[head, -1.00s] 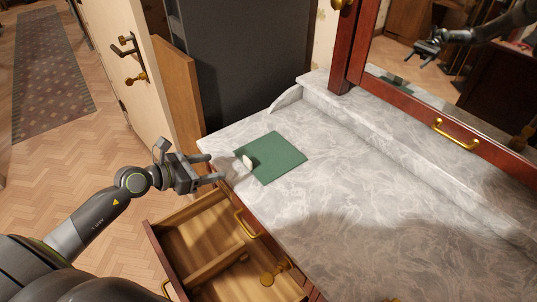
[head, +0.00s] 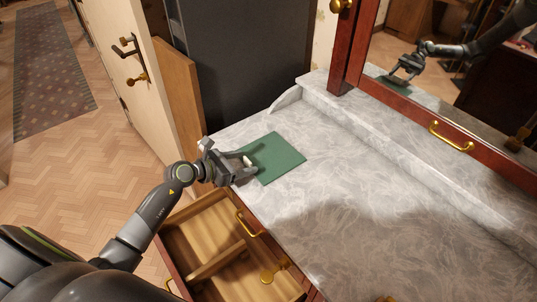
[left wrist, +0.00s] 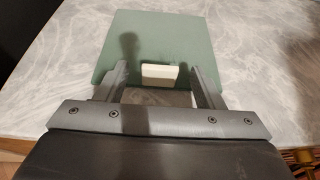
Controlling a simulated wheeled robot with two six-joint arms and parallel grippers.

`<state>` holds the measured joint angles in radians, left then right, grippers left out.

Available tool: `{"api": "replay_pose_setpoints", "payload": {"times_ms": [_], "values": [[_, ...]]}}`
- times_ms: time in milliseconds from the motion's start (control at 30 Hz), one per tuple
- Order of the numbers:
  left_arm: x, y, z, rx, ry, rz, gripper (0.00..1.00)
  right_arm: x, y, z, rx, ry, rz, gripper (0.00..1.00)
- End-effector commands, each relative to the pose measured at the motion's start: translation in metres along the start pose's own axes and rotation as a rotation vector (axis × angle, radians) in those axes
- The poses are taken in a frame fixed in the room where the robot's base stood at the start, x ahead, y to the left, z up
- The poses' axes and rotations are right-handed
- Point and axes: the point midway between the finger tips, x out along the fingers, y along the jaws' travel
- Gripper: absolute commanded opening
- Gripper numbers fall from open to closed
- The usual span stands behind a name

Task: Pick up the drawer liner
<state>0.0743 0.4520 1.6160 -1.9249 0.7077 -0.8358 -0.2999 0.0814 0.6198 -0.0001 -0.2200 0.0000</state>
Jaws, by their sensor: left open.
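The drawer liner is a flat green square (head: 277,160) lying on the grey marble dresser top. A small cream block or tab (left wrist: 159,75) sits at its near edge; it also shows in the head view (head: 248,161). My left gripper (head: 249,166) is open at that near edge. In the left wrist view its fingers (left wrist: 160,82) stand on either side of the cream piece, with gaps between. I cannot tell whether the fingers touch the liner. My right gripper is not in view.
An open wooden drawer (head: 205,240) with a divider juts out below the dresser's front edge. A mirror (head: 440,70) in a red-brown frame rises behind the marble top (head: 400,210). The marble to the right of the liner is clear.

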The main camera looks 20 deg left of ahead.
Motion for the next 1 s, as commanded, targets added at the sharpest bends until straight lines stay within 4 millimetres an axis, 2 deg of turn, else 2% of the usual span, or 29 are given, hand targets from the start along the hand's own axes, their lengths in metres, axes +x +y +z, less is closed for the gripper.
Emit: {"api": "replay_pose_setpoints", "payload": {"times_ms": [300,667,867,1000], "values": [[0.004,0.000,-0.001,0.001,0.001,0.000,0.60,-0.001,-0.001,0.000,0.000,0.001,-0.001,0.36],[0.004,0.000,-0.001,0.001,0.001,0.000,0.14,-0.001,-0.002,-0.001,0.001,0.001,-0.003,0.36],[0.004,0.000,0.000,0.001,0.001,0.001,0.14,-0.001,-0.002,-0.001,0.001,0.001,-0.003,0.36],[0.000,0.000,0.009,0.005,-0.001,0.001,0.14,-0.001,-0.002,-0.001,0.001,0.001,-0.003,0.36]]}}
